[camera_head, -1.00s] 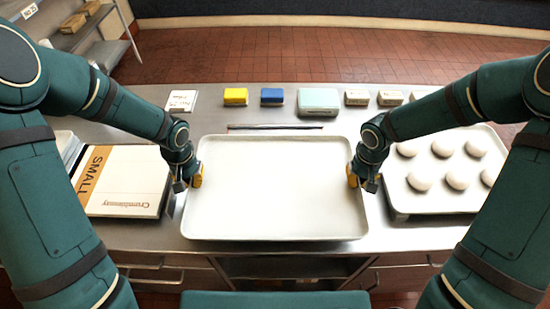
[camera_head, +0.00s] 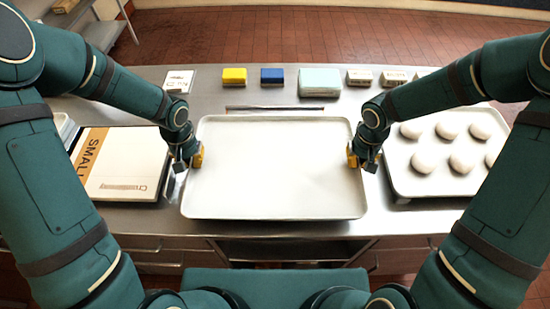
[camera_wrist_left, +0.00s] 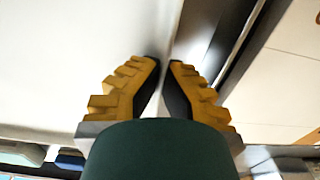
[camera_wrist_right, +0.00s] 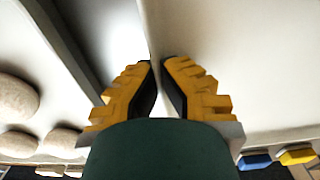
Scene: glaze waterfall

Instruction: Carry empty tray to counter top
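The empty white tray (camera_head: 275,170), with a raised rim, is in the middle of the steel counter top (camera_head: 180,222). I cannot tell whether it rests on the counter or is slightly above it. My left gripper (camera_head: 196,158) is at its left rim and my right gripper (camera_head: 352,157) at its right rim. In the left wrist view, the yellow-padded fingers (camera_wrist_left: 165,66) are closed on the tray's edge (camera_wrist_left: 168,25). In the right wrist view, the fingers (camera_wrist_right: 157,66) are likewise closed on the opposite edge (camera_wrist_right: 148,25).
A tray of dough balls (camera_head: 405,182) stands close on the right, a white "SMALL" box (camera_head: 130,170) on the left. A thin dark rod (camera_head: 275,107) lies just behind the tray. Yellow (camera_head: 234,76), blue (camera_head: 272,75) and pale green (camera_head: 319,82) blocks stand further back.

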